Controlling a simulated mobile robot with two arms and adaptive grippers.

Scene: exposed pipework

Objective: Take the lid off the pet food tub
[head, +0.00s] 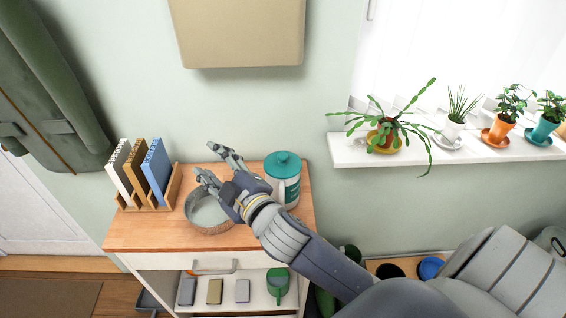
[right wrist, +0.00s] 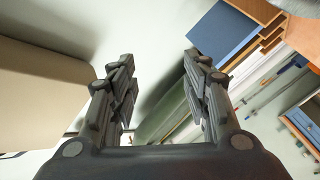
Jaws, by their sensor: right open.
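The pet food tub (head: 291,190) is a white canister with a teal label, upright at the right end of the wooden cabinet top. The tub is not visible there. My left gripper is not in view.
A wooden rack (head: 172,190) of upright books stands on the cabinet top at left; its blue book also shows in the right wrist view (right wrist: 222,35). A beige box (head: 238,35) hangs on the wall above. Potted plants line the windowsill (head: 430,152) at right.

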